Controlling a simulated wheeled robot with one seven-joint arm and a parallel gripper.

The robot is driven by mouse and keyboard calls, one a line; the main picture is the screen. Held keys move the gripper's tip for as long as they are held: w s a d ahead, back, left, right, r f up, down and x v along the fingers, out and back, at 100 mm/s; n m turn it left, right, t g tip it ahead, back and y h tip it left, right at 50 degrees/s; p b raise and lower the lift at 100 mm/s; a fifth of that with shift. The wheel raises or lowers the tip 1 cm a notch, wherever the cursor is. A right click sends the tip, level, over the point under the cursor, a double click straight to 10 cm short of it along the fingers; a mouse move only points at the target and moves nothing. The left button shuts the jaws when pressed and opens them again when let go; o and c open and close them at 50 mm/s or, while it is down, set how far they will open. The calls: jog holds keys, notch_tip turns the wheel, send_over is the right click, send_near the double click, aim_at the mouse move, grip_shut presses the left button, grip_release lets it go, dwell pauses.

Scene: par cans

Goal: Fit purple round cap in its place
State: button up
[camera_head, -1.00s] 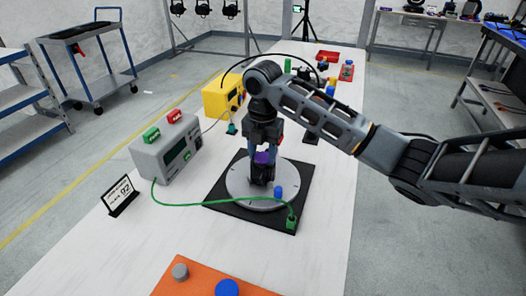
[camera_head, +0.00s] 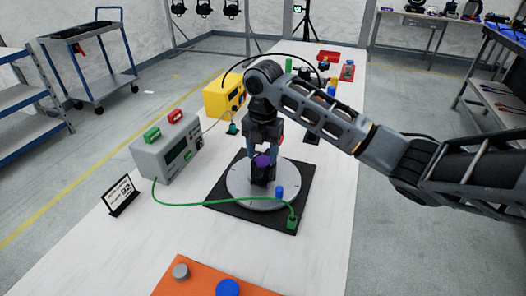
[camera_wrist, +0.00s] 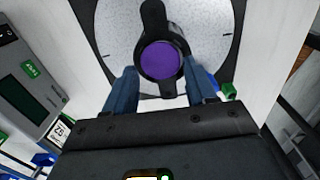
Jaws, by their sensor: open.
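The purple round cap (camera_head: 262,161) sits on top of the black fixture (camera_head: 260,178), which stands on a round grey turntable (camera_head: 238,185). In the wrist view the cap (camera_wrist: 161,59) shows as a purple disc inside the black ring of the fixture (camera_wrist: 153,17), looking centred. My gripper (camera_head: 263,150) is just above the cap, pointing down. In the wrist view my gripper (camera_wrist: 160,72) is open, with one blue-grey finger on each side of the cap and visible gaps. Whether the cap is fully seated cannot be told.
A small blue cylinder (camera_head: 279,192) stands on the turntable beside the fixture. A green cable (camera_head: 215,201) crosses the black mat's front. A grey meter box (camera_head: 167,148) and a yellow box (camera_head: 223,94) stand left. An orange board (camera_head: 205,275) lies in front.

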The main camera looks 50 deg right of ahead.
jog(key=shift+o, duration=0.9)
jog(key=shift+s+f+g, duration=0.15)
jog(key=shift+s+f, duration=0.05)
jog(key=shift+f, duration=0.3)
jog(key=shift+s+f+g, duration=0.15)
jog(key=shift+f, duration=0.35)
jog(key=shift+r, duration=0.1)
notch_tip(320, 180, up, 10)
jog(key=shift+w+f, duration=0.2)
jog(key=shift+w, duration=0.05)
jog(key=shift+c, duration=0.3)
